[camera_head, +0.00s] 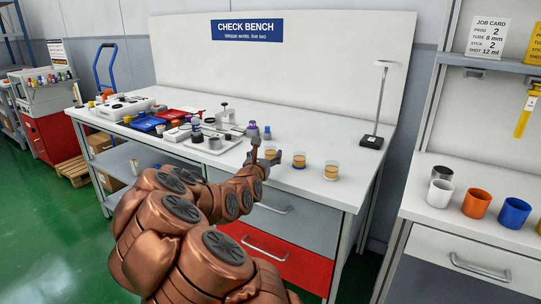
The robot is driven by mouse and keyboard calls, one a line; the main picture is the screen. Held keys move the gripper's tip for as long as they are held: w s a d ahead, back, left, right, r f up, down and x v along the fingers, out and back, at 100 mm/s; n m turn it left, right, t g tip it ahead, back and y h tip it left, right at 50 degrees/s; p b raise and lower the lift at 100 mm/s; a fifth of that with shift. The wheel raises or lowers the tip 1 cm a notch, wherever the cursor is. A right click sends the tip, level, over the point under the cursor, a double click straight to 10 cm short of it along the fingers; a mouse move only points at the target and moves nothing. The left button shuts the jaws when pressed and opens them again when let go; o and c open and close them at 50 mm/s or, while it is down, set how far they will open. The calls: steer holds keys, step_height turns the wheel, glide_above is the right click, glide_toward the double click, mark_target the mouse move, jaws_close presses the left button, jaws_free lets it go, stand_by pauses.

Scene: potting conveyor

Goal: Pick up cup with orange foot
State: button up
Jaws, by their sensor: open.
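Three small clear cups with tan contents stand in a row near the front edge of the check bench (362,155). The right cup (331,171) seems to have a pale orange or yellowish foot. The middle cup (299,160) has a bluish foot. The left cup (270,152) is partly hidden by my gripper, and its foot colour cannot be made out. My gripper (266,150) is open at the left cup, with its fingers near the cup's sides. I cannot tell whether they touch it.
A tray (208,148) with bottles and small parts lies left of my gripper. A lamp (375,110) stands at the bench's back right. Bare bench top lies behind the cups. A separate counter at the right holds white (440,193), orange (476,204) and blue (514,212) pots.

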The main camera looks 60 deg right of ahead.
mark_target(270, 149)
steer(key=shift+x, duration=2)
steer(key=shift+s, duration=0.1)
steer(key=c, duration=1.2)
